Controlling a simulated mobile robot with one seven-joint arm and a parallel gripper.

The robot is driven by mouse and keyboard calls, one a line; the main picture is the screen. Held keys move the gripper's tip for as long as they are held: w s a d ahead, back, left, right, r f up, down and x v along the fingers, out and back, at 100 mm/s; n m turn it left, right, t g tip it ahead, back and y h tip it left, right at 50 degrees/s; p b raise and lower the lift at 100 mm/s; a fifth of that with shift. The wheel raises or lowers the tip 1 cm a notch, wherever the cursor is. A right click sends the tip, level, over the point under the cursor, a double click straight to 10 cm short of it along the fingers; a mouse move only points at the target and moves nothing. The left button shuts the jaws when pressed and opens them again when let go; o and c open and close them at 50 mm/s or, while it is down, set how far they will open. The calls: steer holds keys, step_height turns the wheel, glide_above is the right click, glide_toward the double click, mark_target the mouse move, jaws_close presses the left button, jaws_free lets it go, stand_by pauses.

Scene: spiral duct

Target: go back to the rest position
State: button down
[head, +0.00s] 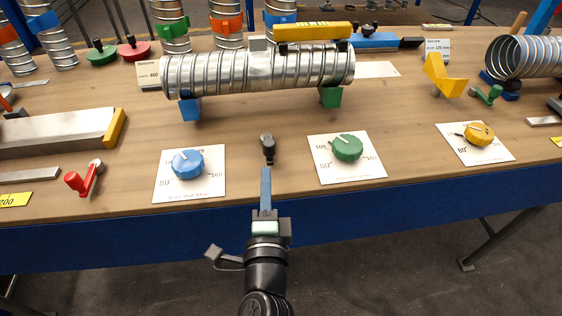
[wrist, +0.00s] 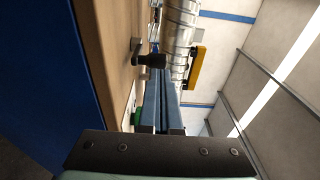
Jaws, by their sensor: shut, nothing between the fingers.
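My gripper (head: 265,172) is in the lower middle of the head view, over the table's front edge. Its blue fingers point away from me, together and empty. They also show in the wrist view (wrist: 161,75), pressed side by side. A small black-headed handle (head: 267,146) stands on the table just beyond the fingertips; it also shows in the wrist view (wrist: 151,57). I cannot tell whether the fingertips touch it. The silver spiral duct (head: 250,72) lies further back on a blue support (head: 190,108) and a green support (head: 331,97).
On the wooden table (head: 240,125), a blue dial (head: 187,163) lies left of my gripper, and a green dial (head: 347,147) and a yellow dial (head: 479,134) lie right. A red crank (head: 78,180) is at the left front. The space in front of the table is clear.

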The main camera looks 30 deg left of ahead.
steer(key=shift+s+a, duration=0.15)
steer(key=shift+s, duration=0.3)
steer(key=shift+r, duration=0.1)
